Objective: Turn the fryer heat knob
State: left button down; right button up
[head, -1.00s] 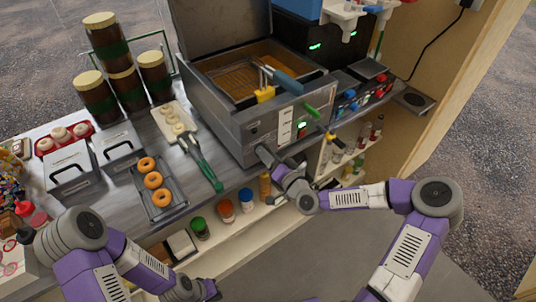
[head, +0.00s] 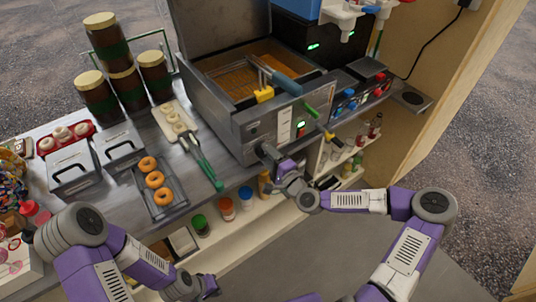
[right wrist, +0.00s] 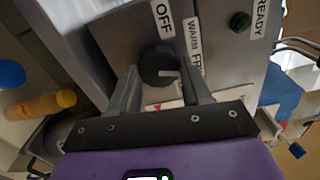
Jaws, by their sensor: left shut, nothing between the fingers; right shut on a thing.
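The fryer (head: 228,127) is a grey metal box with an open lid and a basket in golden oil. Its heat knob (right wrist: 157,62) is round and black with a white pointer mark. In the right wrist view, labels OFF, WARM and a partly hidden one starting FR lie around it; the mark points right, roughly toward the FR label. My right gripper (right wrist: 158,85) is shut on the knob, one finger on each side. In the head view the right gripper (head: 264,152) hides the knob. My left gripper (head: 211,287) is shut and empty, low in front of the counter.
A tray of donuts (head: 174,187) and green-handled tongs (head: 205,168) lie left of the fryer. Shelves with bottles (head: 246,198) are below. A control box with blue and red knobs (head: 362,92) stands right.

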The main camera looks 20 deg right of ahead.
jog(key=shift+m, duration=0.5)
jog(key=o, duration=1.1)
jog(key=shift+c, duration=0.2)
jog(key=p+v, duration=0.1)
jog(key=v, duration=0.6)
jog(key=shift+s, duration=0.3)
